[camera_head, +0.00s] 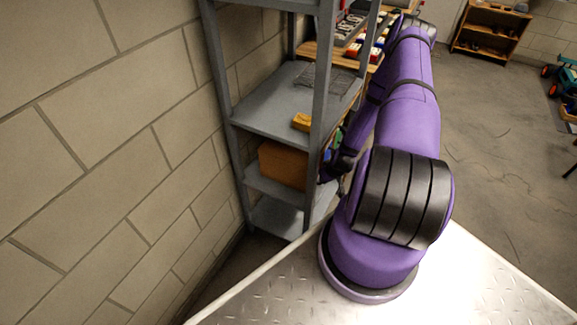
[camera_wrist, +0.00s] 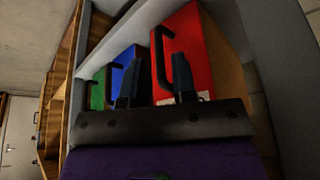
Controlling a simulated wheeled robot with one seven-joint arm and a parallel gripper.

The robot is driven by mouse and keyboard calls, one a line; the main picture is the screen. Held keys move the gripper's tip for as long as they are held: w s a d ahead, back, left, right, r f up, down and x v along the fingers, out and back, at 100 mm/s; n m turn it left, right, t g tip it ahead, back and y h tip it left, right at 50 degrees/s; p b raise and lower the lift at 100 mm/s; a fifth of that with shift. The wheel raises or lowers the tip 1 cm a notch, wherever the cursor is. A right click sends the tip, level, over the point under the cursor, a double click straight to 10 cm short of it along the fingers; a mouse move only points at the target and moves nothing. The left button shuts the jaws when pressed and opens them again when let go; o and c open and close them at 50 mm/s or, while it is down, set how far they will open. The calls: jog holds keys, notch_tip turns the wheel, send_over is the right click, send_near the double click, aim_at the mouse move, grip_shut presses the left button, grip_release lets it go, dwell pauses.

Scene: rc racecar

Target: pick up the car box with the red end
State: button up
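The car box with the red end (camera_wrist: 195,50) shows in the wrist view, right of centre, with a brown side and a dark handle on its red face. My gripper (camera_wrist: 156,82) is just in front of it, its two dark fingers apart. The right finger overlaps the red face; the left overlaps the blue end. I cannot tell whether either finger touches the handle. In the head view a brown box (camera_head: 282,165) sits on a lower shelf, its end hidden by a shelf post and my arm.
A blue-ended box (camera_wrist: 124,72) and a green-ended box (camera_wrist: 97,92) stand left of the red one. Grey shelf posts (camera_head: 321,120) frame the rack. A yellow object (camera_head: 301,122) lies on the shelf above. The wall is close on the left; open floor (camera_head: 490,150) lies right.

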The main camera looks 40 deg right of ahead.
jog(key=x, duration=0.3)
jog(key=w+x, duration=0.1)
jog(key=x, duration=0.1)
jog(key=shift+d+r, duration=0.1)
jog(key=shift+d, duration=0.25)
grip_shut()
